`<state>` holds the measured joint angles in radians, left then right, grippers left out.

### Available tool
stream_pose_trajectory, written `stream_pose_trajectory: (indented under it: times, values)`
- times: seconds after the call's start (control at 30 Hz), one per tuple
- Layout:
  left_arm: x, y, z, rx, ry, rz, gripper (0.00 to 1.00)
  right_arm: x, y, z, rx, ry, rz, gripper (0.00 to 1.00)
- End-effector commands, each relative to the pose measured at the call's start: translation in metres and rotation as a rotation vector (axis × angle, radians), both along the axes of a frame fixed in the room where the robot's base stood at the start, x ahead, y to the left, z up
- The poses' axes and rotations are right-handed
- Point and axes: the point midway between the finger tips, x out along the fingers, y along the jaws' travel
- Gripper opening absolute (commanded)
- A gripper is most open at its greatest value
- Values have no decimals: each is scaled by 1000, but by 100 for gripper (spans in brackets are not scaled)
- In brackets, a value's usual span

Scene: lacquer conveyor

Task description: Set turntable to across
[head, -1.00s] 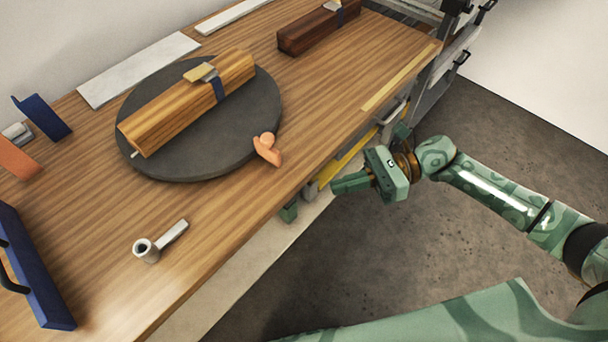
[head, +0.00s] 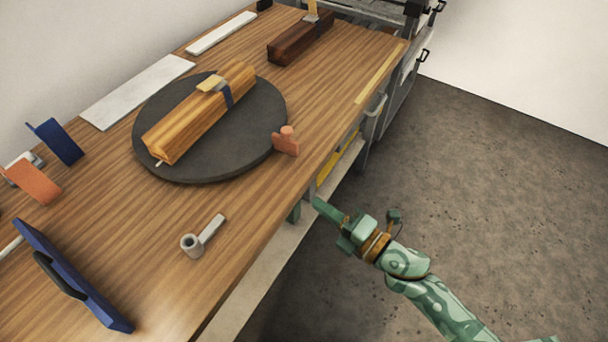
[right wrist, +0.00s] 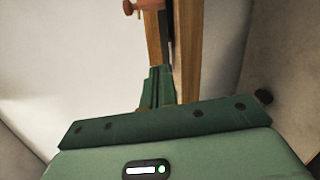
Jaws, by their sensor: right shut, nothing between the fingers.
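The turntable is a dark round disc (head: 248,140) on the wooden bench. A long light-wood block (head: 190,125) lies on it, slanting from lower left to upper right, with a dark band and a tan piece near its upper end. An orange-pink knob (head: 286,142) sits at the disc's right rim; it also shows at the top of the right wrist view (right wrist: 142,6). My right gripper (head: 318,204) is shut and empty, beside the bench's front edge, apart from the disc and knob. Its fingers (right wrist: 157,88) point toward the bench edge in the right wrist view. My left gripper is not in view.
A grey pipe-shaped tool (head: 203,238) lies on the bench near its front. A dark wood block (head: 300,38) lies at the back. Open floor (head: 480,180) is at the right.

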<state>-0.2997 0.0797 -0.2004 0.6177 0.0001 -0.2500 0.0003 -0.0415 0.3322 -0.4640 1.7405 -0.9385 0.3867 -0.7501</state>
Motion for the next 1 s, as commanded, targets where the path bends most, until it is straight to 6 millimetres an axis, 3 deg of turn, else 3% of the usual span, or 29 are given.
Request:
stream_pose_trajectory:
  times: [0.27,0.73,1.0]
  values:
    - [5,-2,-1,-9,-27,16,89,13,1,-5,68,100,-37,0]
    - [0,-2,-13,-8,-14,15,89,80,64,-6,66,97,-34,0]
    - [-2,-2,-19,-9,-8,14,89,108,44,-6,64,98,-34,0]
